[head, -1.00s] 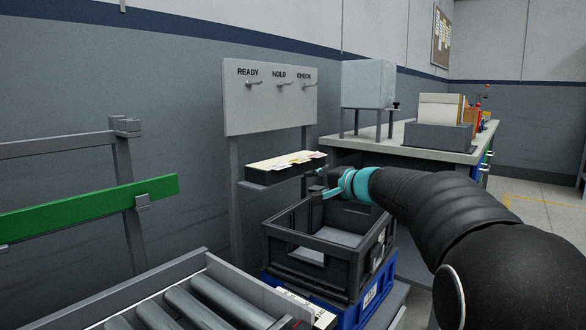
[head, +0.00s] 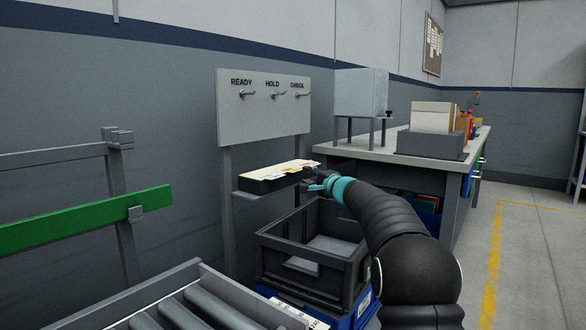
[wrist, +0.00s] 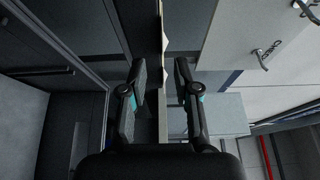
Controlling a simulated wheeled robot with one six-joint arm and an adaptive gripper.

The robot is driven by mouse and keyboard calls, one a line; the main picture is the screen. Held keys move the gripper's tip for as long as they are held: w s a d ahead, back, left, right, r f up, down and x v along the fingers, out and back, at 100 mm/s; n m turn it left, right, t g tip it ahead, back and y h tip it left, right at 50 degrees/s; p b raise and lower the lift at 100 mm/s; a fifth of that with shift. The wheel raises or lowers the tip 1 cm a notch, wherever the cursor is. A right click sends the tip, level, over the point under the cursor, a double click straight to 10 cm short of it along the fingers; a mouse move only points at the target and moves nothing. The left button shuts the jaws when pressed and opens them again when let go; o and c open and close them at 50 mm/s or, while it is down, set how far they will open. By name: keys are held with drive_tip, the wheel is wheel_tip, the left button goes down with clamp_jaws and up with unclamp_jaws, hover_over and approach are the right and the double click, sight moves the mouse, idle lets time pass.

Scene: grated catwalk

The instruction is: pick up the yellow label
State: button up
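A dark shallow tray (head: 262,186) with a cream top sits on the stand under the hook board. Several small pale labels (head: 283,172) lie on it, and some are cream to yellowish. At this size I cannot tell for sure which one is the yellow label. My gripper (head: 314,177) is at the tray's right end, close to the labels. In the wrist view my gripper (wrist: 158,72) is open, its fingers apart. The tray shows edge-on as a narrow strip (wrist: 160,110) between the fingers, with pale label corners (wrist: 167,38) sticking out. Nothing is visibly held.
The hook board (head: 265,115) reads READY, HOLD and CHECK; its hooks are empty. A grey crate (head: 314,270) stands on a blue one below the tray. A roller conveyor (head: 190,305) is at the front left. A workbench (head: 400,150) with a grey box stands behind right.

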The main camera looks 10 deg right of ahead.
sight(293, 169)
drive_tip(key=p+x, duration=0.2)
drive_tip(key=x, duration=0.3)
drive_tip(key=shift+w+a+r+p, duration=0.15)
drive_tip(key=shift+a+r+p, duration=0.05)
drive_tip(key=shift+a+p, duration=0.1)
clamp_jaws()
